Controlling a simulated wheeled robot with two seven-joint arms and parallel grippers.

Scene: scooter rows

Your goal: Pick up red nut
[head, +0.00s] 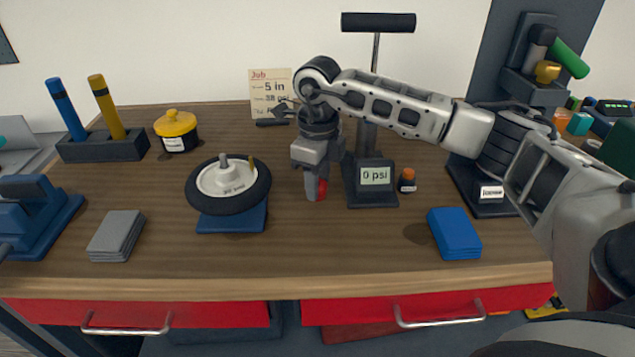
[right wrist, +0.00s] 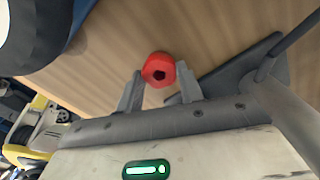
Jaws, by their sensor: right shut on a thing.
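The red nut (right wrist: 158,70) is a small red piece with a dark hole in its middle. In the right wrist view it sits between the fingertips of my right gripper (right wrist: 160,88). In the head view a bit of the red nut (head: 322,189) shows beside the finger of my right gripper (head: 316,188), between the wheel and the pump; the rest is hidden. My right gripper is shut on the nut and points down, low over the bench. I cannot tell whether the nut touches the wood. My left gripper is not in view.
A wheel (head: 230,184) on a blue stand is close left of the gripper. A pump (head: 372,180) reading 0 psi is close right. A small orange-capped bottle (head: 407,180), a blue cloth stack (head: 453,233) and a grey stack (head: 117,235) stand around. The front middle is clear.

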